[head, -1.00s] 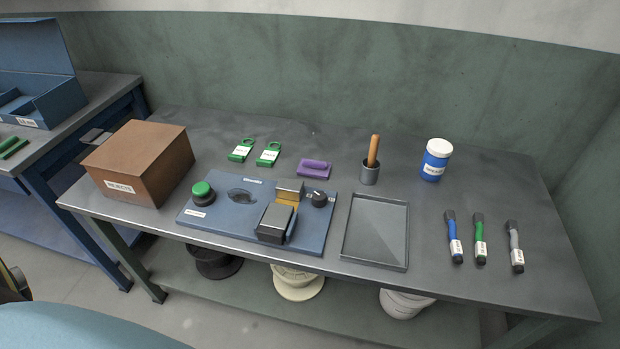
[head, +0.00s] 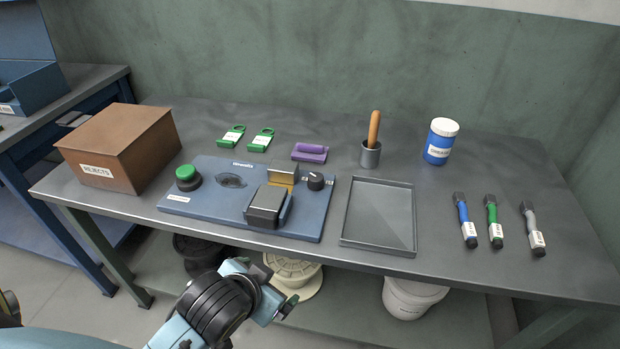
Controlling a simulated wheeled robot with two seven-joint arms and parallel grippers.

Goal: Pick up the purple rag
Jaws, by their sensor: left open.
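The purple rag (head: 310,152) lies folded on the grey table, behind the blue machine panel and left of the cup with a wooden handle. My left gripper (head: 280,284) is in front of the table, below its front edge in the picture, well apart from the rag. It is open and nothing shows between its fingers. My right gripper is not in view.
The blue panel (head: 214,212) with a green button and a clamp lies in front of the rag. Around it are a brown rejects box (head: 112,150), green tags (head: 262,140), a cup (head: 371,155), a grey tray (head: 378,246), a blue jar (head: 440,142) and markers (head: 466,222).

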